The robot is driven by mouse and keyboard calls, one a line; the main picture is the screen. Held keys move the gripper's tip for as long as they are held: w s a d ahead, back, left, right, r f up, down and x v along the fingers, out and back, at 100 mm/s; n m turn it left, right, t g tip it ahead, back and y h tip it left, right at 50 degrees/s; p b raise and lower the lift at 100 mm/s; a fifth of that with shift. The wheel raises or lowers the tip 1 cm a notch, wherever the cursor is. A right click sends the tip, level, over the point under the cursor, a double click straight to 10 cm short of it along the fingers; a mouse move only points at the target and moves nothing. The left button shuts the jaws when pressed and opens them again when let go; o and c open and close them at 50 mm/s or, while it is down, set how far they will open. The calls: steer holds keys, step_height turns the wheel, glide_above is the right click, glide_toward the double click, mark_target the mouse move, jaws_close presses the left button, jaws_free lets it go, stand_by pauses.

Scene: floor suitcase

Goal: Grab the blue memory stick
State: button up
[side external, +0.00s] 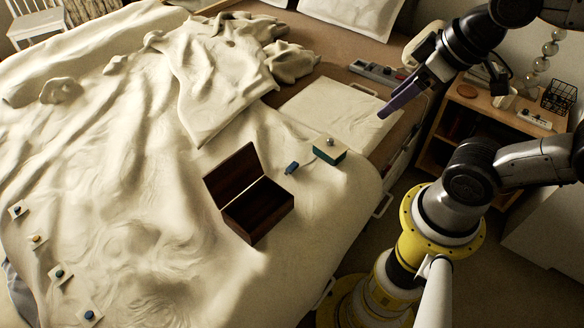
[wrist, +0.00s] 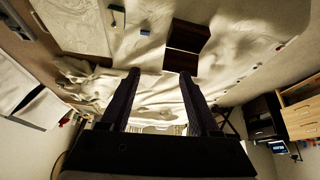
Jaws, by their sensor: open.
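The blue memory stick (side external: 291,168) is a small dark blue piece lying on the cream bed cover, between an open wooden box and a green box with a pale top. A small dark spot in the wrist view (wrist: 145,33) seems to be the stick, but it is too small to be sure. My gripper (side external: 384,113) is open and empty, raised in the air to the upper right of the stick and well apart from it. Its two dark fingers stand apart in the wrist view (wrist: 160,75), with nothing between them.
The open dark wooden box (side external: 258,208) stands left of the stick, lid up. The green box (side external: 330,155) is close on its right. Several small squares with coloured knobs (side external: 58,273) lie at lower left. A power strip (side external: 378,72) and a wooden nightstand (side external: 470,125) are behind.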

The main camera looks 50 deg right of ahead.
steer(key=w+r+n+t, duration=0.1)
steer(key=w+r+n, duration=0.2)
steer(key=w+n, duration=0.15)
steer(key=n+g, duration=0.7)
steer(key=n, duration=0.6)
glide_above(292, 166)
step_height(292, 166, down, 32)
steer(key=f, duration=0.6)
steer(key=shift+s+a+f, duration=0.25)
steer(key=shift+a, duration=0.05)
steer(key=shift+w+d+f, duration=0.1)
steer(key=shift+d+f, duration=0.05)
steer(key=shift+f, duration=1.4)
steer(key=shift+w+d+f, duration=0.1)
steer(key=shift+f, duration=1.45)
jaws_close()
